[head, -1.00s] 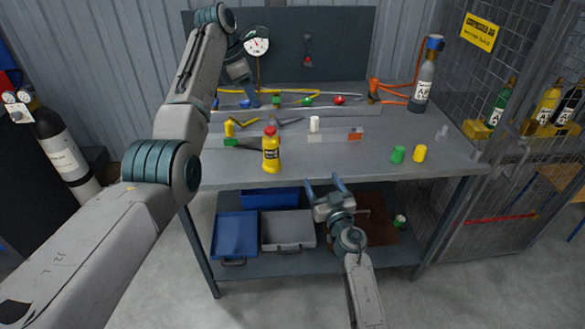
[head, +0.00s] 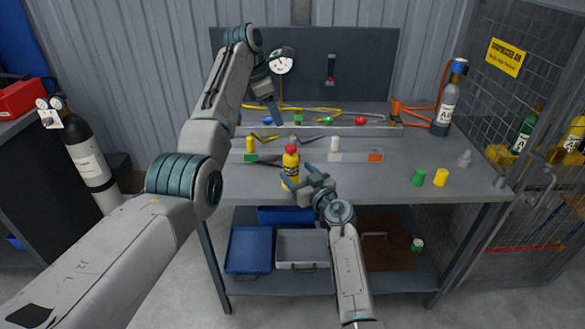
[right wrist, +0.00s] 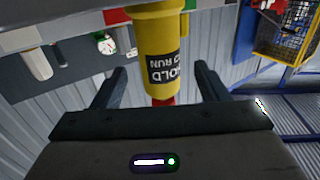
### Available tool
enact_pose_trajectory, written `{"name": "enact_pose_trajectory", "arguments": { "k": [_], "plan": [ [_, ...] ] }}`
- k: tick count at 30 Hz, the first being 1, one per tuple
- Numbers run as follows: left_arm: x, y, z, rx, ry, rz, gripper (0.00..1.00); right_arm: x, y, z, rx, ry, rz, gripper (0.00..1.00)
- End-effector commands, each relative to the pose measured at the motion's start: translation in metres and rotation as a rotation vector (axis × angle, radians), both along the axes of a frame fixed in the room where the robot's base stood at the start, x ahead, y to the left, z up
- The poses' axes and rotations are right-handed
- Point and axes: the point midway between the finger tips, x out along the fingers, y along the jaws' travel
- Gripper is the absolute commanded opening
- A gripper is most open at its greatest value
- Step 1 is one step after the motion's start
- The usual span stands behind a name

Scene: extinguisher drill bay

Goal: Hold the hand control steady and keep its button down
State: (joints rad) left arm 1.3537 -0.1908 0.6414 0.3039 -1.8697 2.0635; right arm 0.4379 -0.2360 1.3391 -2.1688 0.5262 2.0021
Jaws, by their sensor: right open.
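The hand control is a yellow upright cylinder with a red button on top (head: 290,163), standing near the bench's front edge. In the right wrist view it (right wrist: 160,45) appears upside down with a black "HOLD TO RUN" label. My right gripper (head: 301,178) is open at the hand control's front right. In the right wrist view its fingers (right wrist: 160,72) show on either side of the control, with gaps at both sides. The red button (right wrist: 163,101) is partly hidden by the gripper body. My left gripper (head: 272,106) hangs over the back of the bench below a gauge; its jaw opening is unclear.
A rail block with a white peg (head: 334,144) lies behind the control. A grey bottle (head: 446,105) stands at the back right. Trays (head: 249,249) sit on the lower shelf. Front bench between control and cylinders is clear.

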Motion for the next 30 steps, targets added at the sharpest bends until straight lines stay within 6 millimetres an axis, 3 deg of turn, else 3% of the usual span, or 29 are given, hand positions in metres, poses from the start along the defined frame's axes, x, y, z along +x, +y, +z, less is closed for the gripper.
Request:
{"name": "enact_pose_trajectory", "arguments": {
  "k": [3, 9, 21, 30],
  "plan": [
    [0.0, 0.0, 0.0, 0.0, 0.0, 0.0, 0.36, 0.017, 0.01, 0.001, 0.0, 0.0, 0.001, 0.68],
    [0.0, 0.0, 0.0, 0.0, 0.0, 0.0, 0.36, 0.034, 0.02, 0.0, 0.0, 0.0, 0.0, 0.68],
    [0.0, 0.0, 0.0, 0.0, 0.0, 0.0, 0.36, 0.038, 0.023, 0.0, 0.0, 0.0, -0.001, 0.68],
    [0.0, 0.0, 0.0, 0.0, 0.0, 0.0, 0.36, 0.038, 0.023, 0.0, 0.0, 0.0, -0.001, 0.11]
  ]
}}
